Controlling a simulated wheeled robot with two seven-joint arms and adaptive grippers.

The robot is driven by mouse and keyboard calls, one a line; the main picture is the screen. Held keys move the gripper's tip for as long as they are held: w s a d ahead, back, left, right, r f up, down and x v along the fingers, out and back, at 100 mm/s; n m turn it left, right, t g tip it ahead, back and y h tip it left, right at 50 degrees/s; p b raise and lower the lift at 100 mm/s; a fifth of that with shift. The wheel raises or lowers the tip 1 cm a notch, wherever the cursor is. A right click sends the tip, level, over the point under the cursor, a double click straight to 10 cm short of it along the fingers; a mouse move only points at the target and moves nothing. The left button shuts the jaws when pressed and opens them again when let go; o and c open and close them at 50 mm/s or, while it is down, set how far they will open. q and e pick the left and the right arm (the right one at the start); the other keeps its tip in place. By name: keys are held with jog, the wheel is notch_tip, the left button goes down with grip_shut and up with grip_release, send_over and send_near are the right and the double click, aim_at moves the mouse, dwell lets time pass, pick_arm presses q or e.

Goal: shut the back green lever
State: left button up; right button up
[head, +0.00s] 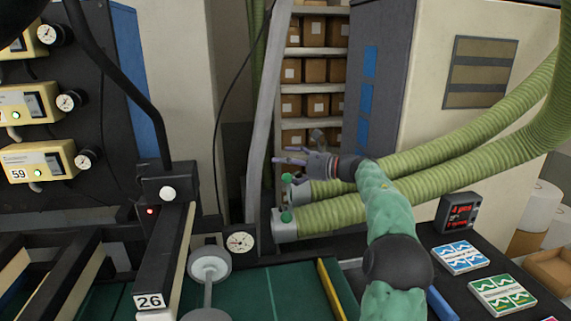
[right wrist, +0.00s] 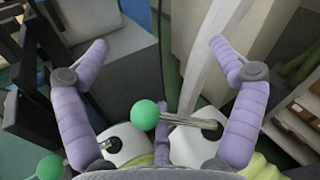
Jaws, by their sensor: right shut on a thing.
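The back green lever (head: 286,178) has a round green knob and stands on the end block of the rear hose. In the right wrist view its knob (right wrist: 145,115) and metal rod lie between my purple fingers, with the rod slanting toward the right finger. My right gripper (head: 283,156) reaches in from the right above this block and is shut on the back lever. The exact contact is hard to see. The front green lever (head: 286,216) stands nearer, on the front hose's block; its knob (right wrist: 50,167) is beside the left finger. My left gripper is not in view.
Two ribbed green hoses (head: 430,185) run right from the blocks, under my right arm. A grey slanted post (head: 262,110) stands just left of the gripper.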

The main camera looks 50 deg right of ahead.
jog(key=shift+s+r, duration=0.35)
jog(key=shift+r, duration=0.45)
jog(key=shift+c, duration=0.4)
jog(key=shift+s+b, duration=0.4)
jog(key=shift+s, duration=0.1)
jog(key=shift+c, duration=0.3)
jog(key=shift+d+b+v, duration=0.2)
jog(key=shift+b+v, duration=0.2)
jog(key=shift+v, duration=0.55)
jog(key=shift+c, duration=0.6)
jog(key=v, duration=0.2)
jog(key=f+b+v, duration=0.1)
jog(key=v, duration=0.2)
jog(key=b+v, duration=0.1)
jog(key=v, duration=0.1)
jog(key=shift+s+d+f, duration=0.15)
jog(key=shift+d+f, duration=0.1)
jog(key=shift+d, duration=0.1)
jog(key=shift+s+r+b, duration=0.1)
jog(key=shift+s+b, duration=0.2)
jog(key=shift+s, duration=0.4)
jog(key=shift+d, duration=0.1)
jog(key=shift+d, duration=0.1)
